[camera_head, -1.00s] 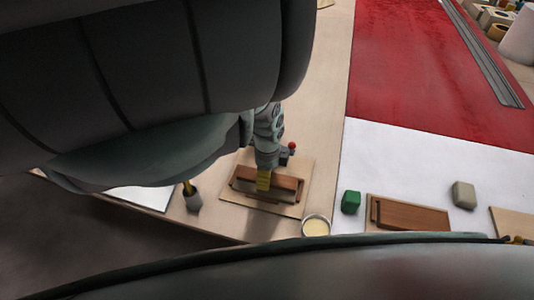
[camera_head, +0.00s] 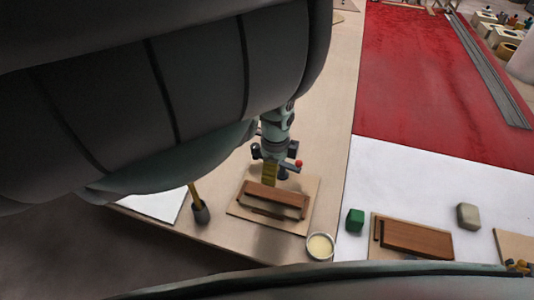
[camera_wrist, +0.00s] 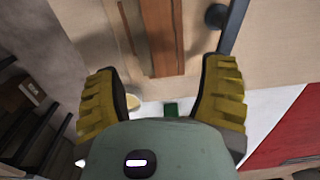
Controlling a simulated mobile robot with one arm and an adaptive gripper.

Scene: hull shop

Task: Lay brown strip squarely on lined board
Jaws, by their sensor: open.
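The brown strip (camera_head: 272,194) lies on a pale board (camera_head: 240,210) near the table's front edge, long side roughly left to right in the head view. A thin dark bar shows in front of it and small dark pieces at its ends. I cannot make out lines on the board or whether the strip sits square. In the wrist view the strip (camera_wrist: 163,35) runs up from between the fingers. My gripper (camera_head: 269,173) is just behind the strip in the head view; its yellow fingers (camera_wrist: 162,95) are wide apart with nothing between them.
A round dish (camera_head: 319,246), a green block (camera_head: 355,220) and a grey block (camera_head: 468,216) stand to the right. Another pale board with a brown piece (camera_head: 416,238) lies there. A dark cup with a yellow handle (camera_head: 200,213) is left. A red-topped post (camera_head: 298,164) stands close behind.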

